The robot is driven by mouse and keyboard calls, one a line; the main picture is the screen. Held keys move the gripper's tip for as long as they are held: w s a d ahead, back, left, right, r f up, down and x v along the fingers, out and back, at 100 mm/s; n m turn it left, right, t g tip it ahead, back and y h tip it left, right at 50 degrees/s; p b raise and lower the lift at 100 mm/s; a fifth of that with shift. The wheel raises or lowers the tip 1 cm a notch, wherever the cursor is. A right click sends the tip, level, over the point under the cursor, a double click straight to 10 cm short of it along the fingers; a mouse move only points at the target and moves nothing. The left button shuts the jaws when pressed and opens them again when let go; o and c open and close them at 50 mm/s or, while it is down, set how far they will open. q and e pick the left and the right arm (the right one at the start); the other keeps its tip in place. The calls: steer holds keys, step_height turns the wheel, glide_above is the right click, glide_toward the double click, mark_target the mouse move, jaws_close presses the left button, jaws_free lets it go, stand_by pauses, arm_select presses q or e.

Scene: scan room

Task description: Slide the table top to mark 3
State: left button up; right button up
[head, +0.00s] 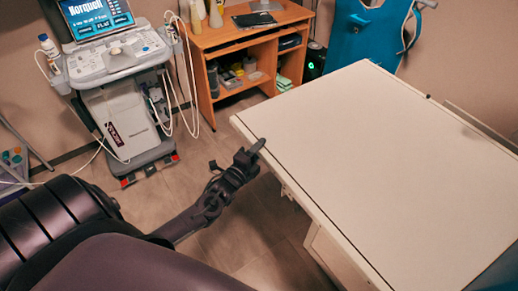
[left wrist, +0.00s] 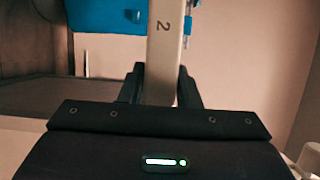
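The table top (head: 370,170) is a large pale slab filling the right half of the head view. My left gripper (head: 258,147) is at its left edge, near the far left corner, with one finger showing above the surface. In the left wrist view the pale edge of the table top (left wrist: 164,60) stands upright in the picture and bears a dark "2". The fingers of my left gripper (left wrist: 160,88) lie against both sides of this edge, shut on it. Mark 3 does not show. My right gripper is not in view.
An ultrasound cart (head: 118,60) stands at the back left. A wooden shelf unit (head: 240,50) with bottles and boxes is behind the table. A blue panel (head: 368,35) stands beyond the table's far end. Clear floor lies left of the table.

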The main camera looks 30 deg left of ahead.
mark_target(276, 174)
arm_select(q)
jaws_close()
steer(key=s+d, duration=0.1)
steer(key=d, duration=0.2)
steer(key=s+d+p, duration=0.1)
steer(key=d, duration=0.2)
steer(key=s+d+p, duration=0.1)
steer(key=s+d, duration=0.1)
steer(key=d, duration=0.1)
steer(key=shift+s+d, duration=0.1)
steer(key=shift+d, duration=0.3)
steer(key=shift+d+r, duration=0.1)
steer(key=shift+d, duration=0.05)
steer(key=shift+a, duration=0.3)
steer(key=shift+o, duration=1.3)
jaws_free()
steer(key=shift+w+a, duration=0.15)
steer(key=shift+w, duration=0.05)
steer(key=shift+o, duration=1.1)
steer(key=shift+s, duration=0.1)
steer(key=s, duration=0.6)
steer(key=shift+s+f+b, duration=0.2)
steer(key=shift+s+b, duration=0.15)
steer(key=shift+b, duration=0.05)
steer(key=shift+s+r, duration=0.1)
steer(key=shift+s, duration=0.4)
